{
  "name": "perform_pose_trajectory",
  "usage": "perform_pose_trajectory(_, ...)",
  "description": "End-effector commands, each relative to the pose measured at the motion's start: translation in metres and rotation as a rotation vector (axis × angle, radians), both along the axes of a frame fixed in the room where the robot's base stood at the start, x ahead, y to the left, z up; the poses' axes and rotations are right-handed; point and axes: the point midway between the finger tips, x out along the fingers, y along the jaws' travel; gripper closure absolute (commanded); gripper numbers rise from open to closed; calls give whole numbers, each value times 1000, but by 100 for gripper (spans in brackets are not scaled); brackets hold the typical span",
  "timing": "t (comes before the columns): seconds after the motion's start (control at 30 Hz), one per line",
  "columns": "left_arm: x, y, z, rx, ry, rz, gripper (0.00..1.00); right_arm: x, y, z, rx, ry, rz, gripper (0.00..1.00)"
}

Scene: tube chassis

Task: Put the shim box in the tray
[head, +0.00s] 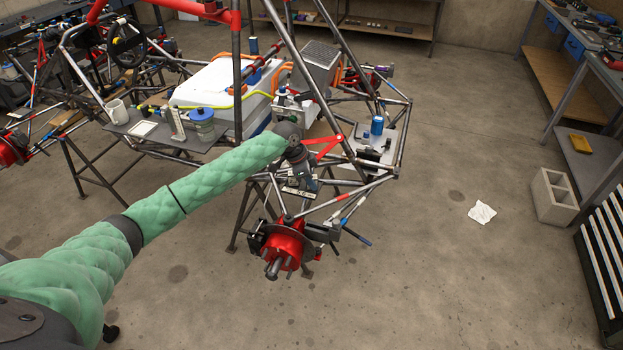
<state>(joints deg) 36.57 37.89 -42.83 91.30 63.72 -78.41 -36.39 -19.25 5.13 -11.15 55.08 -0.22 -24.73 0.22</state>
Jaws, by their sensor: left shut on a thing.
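My left gripper (306,179) is at the end of the green-sleeved arm, low over the front tubes of the chassis, above the red wheel hub. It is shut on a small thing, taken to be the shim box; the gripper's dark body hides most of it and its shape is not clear. A small pale flat piece with dark parts (297,192) lies just below and left of the jaws; I cannot tell whether it is the tray. My right gripper is not in view.
Chassis tubes and a red link (325,143) surround the gripper closely. A grey plate with a blue can (377,125) is to the right. A dark shelf (222,136) with a mug (116,111) and jar (201,124) is left. The floor at right is mostly clear.

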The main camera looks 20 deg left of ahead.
Motion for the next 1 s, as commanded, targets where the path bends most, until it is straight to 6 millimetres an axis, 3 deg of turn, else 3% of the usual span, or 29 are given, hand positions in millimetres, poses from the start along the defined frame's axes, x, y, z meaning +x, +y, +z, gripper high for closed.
perform_pose_trajectory(0.2, 0, 0, -2, 0, 0, 0, 98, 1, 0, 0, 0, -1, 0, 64)
perform_pose_trajectory(0.23, 0, 0, -2, 0, 0, 0, 71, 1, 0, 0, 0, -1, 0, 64)
perform_pose_trajectory(0.27, 0, 0, -2, 0, 0, 0, 66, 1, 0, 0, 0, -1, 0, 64)
perform_pose_trajectory(0.67, 0, 1, 3, 0, 0, 0, 66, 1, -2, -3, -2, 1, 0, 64)
perform_pose_trajectory(0.77, -2, 6, 12, 0, -1, 1, 66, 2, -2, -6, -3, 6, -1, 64)
perform_pose_trajectory(0.87, -4, 13, 27, 2, -1, 1, 66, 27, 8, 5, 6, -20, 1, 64)
perform_pose_trajectory(1.0, -8, 22, 53, 1, -3, 0, 66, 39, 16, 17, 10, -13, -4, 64)
